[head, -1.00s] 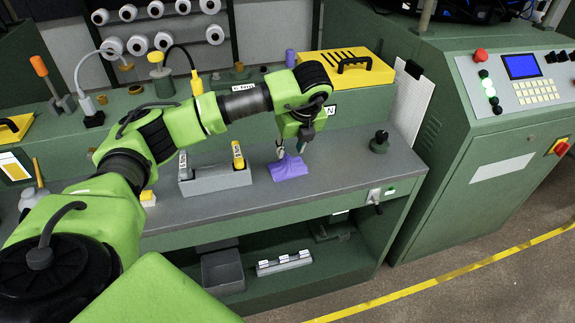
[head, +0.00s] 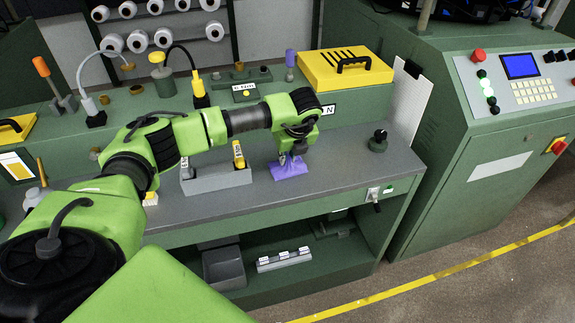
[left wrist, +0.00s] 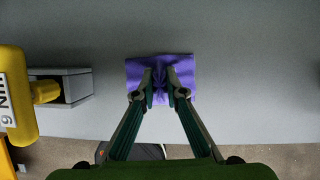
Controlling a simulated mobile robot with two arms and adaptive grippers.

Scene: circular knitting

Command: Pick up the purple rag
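The purple rag (head: 291,170) lies on the grey worktop, its middle raised in creases. It also shows in the left wrist view (left wrist: 185,92). My left gripper (head: 291,155) points down over the rag. In the left wrist view my left gripper (left wrist: 160,82) has its two fingertips apart, one on each side of the creased middle. The tips look at or very near the cloth; whether they touch it is unclear. The fingers partly cover the rag. My right gripper is in neither view.
A grey holder (head: 220,181) with yellow and grey tools stands just left of the rag. A black knob (head: 378,141) stands to the right. A yellow case (head: 345,68) sits on the raised shelf behind. The worktop between rag and knob is clear.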

